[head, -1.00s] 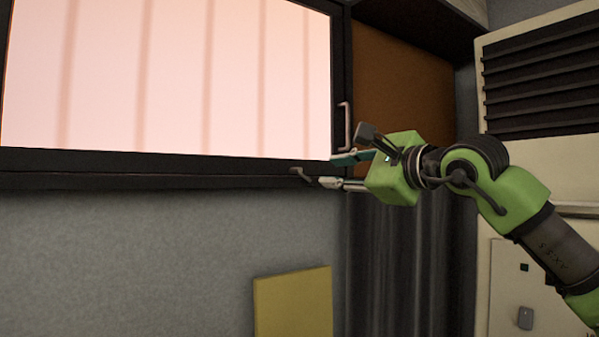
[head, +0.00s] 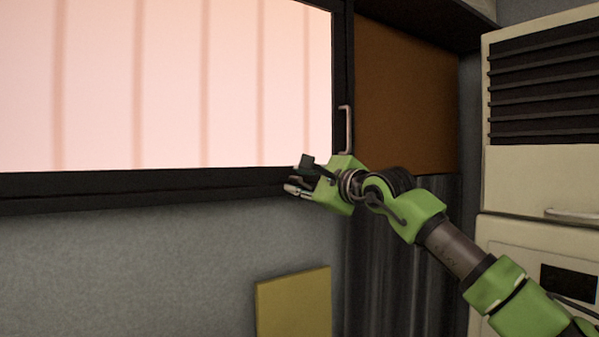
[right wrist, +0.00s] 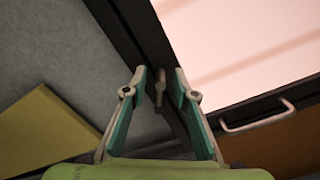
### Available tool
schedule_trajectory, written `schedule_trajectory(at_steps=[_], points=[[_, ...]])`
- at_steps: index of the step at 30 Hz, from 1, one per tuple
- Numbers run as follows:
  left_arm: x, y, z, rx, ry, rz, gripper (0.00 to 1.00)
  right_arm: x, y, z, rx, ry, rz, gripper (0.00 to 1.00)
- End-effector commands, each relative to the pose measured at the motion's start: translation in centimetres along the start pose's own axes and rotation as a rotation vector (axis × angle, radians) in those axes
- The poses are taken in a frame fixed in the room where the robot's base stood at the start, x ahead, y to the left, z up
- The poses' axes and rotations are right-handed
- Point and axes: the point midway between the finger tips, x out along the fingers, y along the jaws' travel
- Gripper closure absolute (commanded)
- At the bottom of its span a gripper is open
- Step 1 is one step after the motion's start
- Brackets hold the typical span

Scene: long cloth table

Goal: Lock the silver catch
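The silver catch (right wrist: 160,86) is a small grey lever on the lower bar of the dark window frame (head: 150,181). In the right wrist view it shows between my right gripper's fingertips (right wrist: 160,77), with a gap visible on each side. The fingers stand apart and do not appear to be closed on it. In the head view my right gripper (head: 298,176) is at the lower right corner of the window and hides the catch. My left gripper is not in view.
A silver bar handle (head: 347,130) stands on the window's right frame, just above my right gripper; it also shows in the right wrist view (right wrist: 256,122). A yellow panel (head: 293,303) is on the wall below. A cream vented cabinet (head: 535,180) stands at the right.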

Motion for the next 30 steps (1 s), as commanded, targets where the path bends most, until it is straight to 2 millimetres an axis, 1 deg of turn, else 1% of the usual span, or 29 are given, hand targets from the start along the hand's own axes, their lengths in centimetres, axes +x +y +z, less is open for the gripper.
schedule_trajectory(at_steps=[8,9,12,23,30], points=[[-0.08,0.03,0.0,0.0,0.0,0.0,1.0,0.17,0.05,0.0,0.0,-0.001,0.0,0.74],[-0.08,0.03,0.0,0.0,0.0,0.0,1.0,0.17,0.05,0.0,0.0,-0.001,0.0,0.76],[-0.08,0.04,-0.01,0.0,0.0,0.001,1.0,0.16,0.03,0.01,0.0,-0.001,-0.001,1.0],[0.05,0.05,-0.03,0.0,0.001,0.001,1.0,0.16,-0.01,-0.01,0.02,0.0,0.001,1.0],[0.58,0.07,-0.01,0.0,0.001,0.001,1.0,0.17,-0.62,-0.03,0.126,0.0,-0.001,1.0]])
